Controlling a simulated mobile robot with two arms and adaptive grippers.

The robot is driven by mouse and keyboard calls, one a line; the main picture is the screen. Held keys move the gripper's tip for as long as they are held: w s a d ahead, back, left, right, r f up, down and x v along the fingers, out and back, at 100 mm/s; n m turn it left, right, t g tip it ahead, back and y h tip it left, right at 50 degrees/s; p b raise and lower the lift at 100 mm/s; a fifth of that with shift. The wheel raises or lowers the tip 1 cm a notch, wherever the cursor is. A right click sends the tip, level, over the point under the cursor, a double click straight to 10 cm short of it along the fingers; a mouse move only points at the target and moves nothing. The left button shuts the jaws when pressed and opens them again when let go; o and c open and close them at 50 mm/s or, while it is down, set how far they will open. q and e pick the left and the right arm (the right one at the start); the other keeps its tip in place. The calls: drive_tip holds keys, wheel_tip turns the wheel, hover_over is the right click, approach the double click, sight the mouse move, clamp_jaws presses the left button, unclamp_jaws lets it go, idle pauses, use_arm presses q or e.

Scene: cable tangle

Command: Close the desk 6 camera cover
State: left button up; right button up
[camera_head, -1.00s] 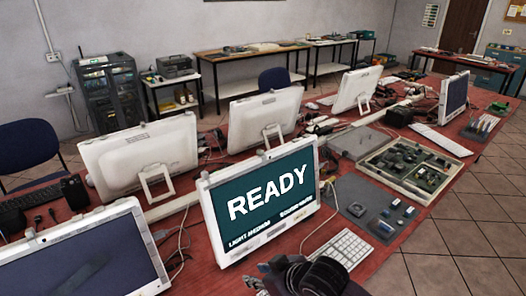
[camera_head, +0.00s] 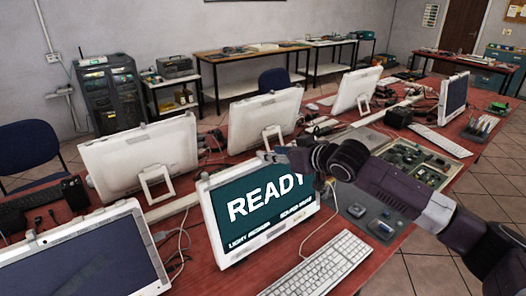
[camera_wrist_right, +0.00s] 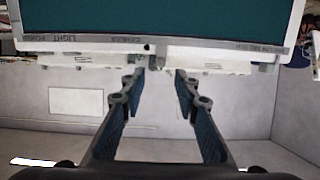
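The monitor (camera_head: 205,212) with the teal READY screen stands in the front middle of the desk. In the right wrist view its light bezel (camera_wrist_right: 90,42) crosses the top, with small labels. A small dark piece (camera_wrist_right: 148,47) sits mid-bezel; whether it is the camera cover, and whether it is open, I cannot tell. My right gripper (camera_head: 272,154) is at the monitor's upper edge and hides part of it. In the right wrist view my right gripper (camera_wrist_right: 162,74) has its fingers apart and empty, tips just short of the bezel. My left gripper is not in view.
A keyboard (camera_head: 322,264) lies before the monitor. Another monitor (camera_head: 85,262) stands at the front left, and white monitor backs (camera_head: 140,155) stand behind. A tray of circuit boards (camera_head: 455,147) lies to the right, partly behind my right arm. Cables lie across the red desk.

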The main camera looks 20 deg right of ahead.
drive_tip(key=shift+p+x, duration=0.55)
drive_tip(key=shift+x, duration=2.35)
drive_tip(key=shift+s, duration=0.1)
clamp_jaws()
